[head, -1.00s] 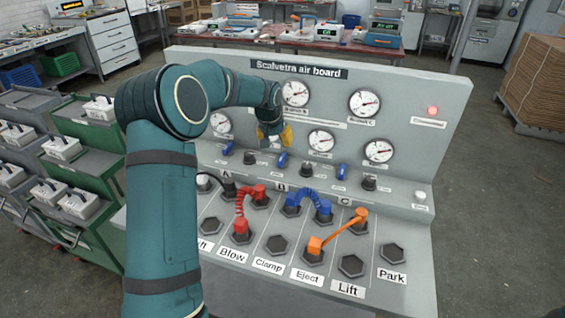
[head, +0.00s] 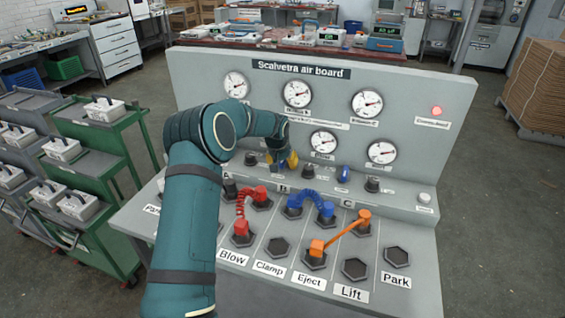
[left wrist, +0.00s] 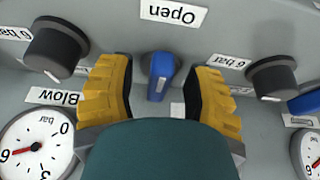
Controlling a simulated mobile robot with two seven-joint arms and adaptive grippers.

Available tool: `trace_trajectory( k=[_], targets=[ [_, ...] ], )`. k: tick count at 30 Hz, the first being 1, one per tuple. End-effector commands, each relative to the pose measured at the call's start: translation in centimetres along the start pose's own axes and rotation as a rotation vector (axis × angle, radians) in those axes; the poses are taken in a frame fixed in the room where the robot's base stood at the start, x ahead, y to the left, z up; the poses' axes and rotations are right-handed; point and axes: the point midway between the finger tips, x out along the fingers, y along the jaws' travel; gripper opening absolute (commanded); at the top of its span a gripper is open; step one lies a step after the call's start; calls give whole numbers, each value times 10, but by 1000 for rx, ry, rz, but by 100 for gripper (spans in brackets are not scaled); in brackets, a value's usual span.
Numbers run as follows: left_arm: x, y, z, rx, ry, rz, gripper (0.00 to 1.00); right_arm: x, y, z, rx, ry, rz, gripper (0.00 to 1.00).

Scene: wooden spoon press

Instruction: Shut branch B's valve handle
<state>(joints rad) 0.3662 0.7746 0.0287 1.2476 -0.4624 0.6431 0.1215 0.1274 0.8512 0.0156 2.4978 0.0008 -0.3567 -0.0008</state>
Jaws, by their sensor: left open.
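Branch B's blue valve handle (left wrist: 160,76) shows in the left wrist view, below a label reading "Open" (left wrist: 173,12). My left gripper (left wrist: 160,95) is open, with its yellow fingers on either side of the handle. Gaps show between the handle and both fingers. In the head view my left gripper (head: 282,162) is at the panel above the letter B (head: 283,189) and hides that handle. Another blue handle (head: 343,174) stands to its right, above C. My right gripper is not in view.
Black knobs flank the handle, one on the left (left wrist: 55,50) and one on the right (left wrist: 272,78). Dial gauges (head: 323,143) cover the upright panel. Red (head: 241,228), blue (head: 326,210) and orange (head: 317,248) connectors stand on the sloped front.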

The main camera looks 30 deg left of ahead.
Motion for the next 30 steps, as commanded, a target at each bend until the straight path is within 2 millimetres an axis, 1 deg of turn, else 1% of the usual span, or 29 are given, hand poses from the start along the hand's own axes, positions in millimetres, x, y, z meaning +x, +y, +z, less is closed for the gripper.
trace_trajectory(
  k=[4, 5, 6, 8, 9, 22, 26, 30],
  targets=[
    [0, 0, 0, 0, 0, 0, 50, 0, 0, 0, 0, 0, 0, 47],
    [0, 0, 0, 0, 0, 0, 39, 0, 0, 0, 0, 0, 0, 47],
    [0, 0, 0, 0, 0, 0, 25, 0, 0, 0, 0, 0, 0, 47],
    [0, 0, 0, 0, 0, 0, 4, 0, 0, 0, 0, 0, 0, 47],
    [0, 0, 0, 0, 0, 0, 0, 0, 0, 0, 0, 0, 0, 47],
    [0, -1, 0, 18, -2, 8, 0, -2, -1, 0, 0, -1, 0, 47],
    [0, -2, 0, 60, -4, 26, 0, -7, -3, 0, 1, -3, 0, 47],
    [0, -4, 0, 138, -4, 60, 0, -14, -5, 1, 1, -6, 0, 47]
  ],
)
